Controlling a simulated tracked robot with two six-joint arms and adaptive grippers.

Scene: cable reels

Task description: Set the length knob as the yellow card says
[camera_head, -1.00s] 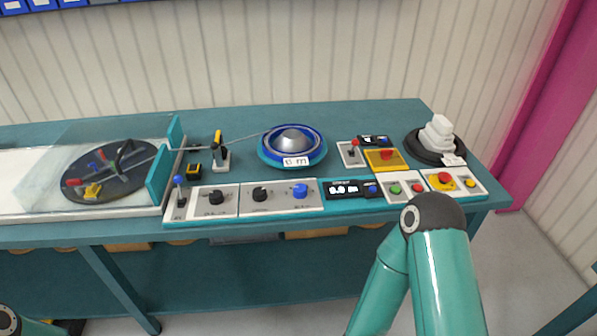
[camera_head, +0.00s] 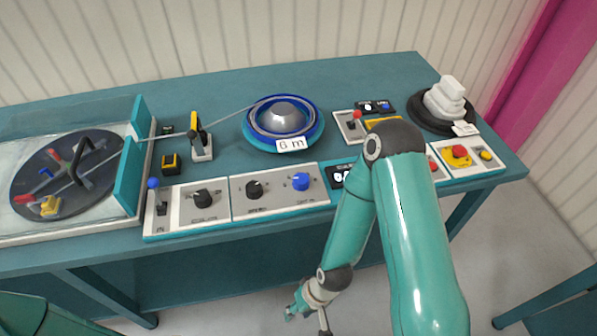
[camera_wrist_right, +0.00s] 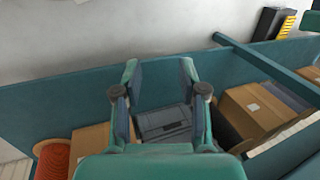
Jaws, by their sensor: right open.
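The front panel on the bench carries a black knob (camera_head: 203,198), a second black knob (camera_head: 254,189) and a blue knob (camera_head: 301,181). Their labels are too small to read, so I cannot tell which is the length knob. A card (camera_head: 291,144) reading "6 m" stands at the front of the blue reel (camera_head: 283,120); it looks white, and no yellow card is clear. My right gripper (camera_head: 305,316) is low in front of the bench, below the knobs and apart from them. In the right wrist view it (camera_wrist_right: 159,72) is open and empty. My left gripper is out of view.
My right arm covers part of the display (camera_head: 338,176) and nearby buttons. A lever with a blue ball (camera_head: 153,184) stands left of the knobs. A clear-covered turntable (camera_head: 66,176) is at the left. Boxes (camera_wrist_right: 255,110) sit on the shelf beneath the bench.

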